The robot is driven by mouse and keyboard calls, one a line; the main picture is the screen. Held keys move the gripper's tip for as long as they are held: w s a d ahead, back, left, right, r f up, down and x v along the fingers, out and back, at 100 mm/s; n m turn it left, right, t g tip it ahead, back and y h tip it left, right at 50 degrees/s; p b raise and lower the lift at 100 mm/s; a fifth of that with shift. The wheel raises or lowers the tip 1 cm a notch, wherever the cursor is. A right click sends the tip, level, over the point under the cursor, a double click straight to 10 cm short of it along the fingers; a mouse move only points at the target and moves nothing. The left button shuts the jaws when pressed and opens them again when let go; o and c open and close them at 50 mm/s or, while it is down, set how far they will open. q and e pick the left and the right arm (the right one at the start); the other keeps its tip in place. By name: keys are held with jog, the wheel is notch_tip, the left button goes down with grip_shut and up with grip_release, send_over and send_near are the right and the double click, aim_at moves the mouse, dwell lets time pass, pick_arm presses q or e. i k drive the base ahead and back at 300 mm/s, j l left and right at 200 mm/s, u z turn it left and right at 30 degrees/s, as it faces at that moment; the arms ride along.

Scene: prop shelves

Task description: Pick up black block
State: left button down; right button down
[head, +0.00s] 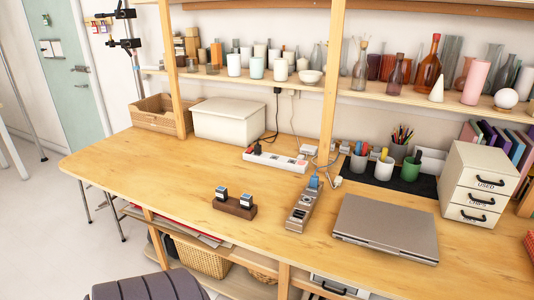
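Two small dark blocks with pale blue-white tops, a left one (221,193) and a right one (246,200), sit upright in a brown wooden holder (233,208) near the table's front edge. I cannot tell which of them, if either, is the black block. A longer grey-brown holder (303,208) stands to their right, with a blue piece (314,182) at its far end and dark slots or pieces at its near end. Neither of my grippers is in the head view.
A closed grey laptop (388,228) lies right of the long holder. A white power strip (275,160), a white box (230,119) and a drawer unit (478,184) stand farther back. The table's left part is clear. A dark chair (150,288) is in front.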

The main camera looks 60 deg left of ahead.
aim_at(246, 202)
jog(key=u, duration=1.95)
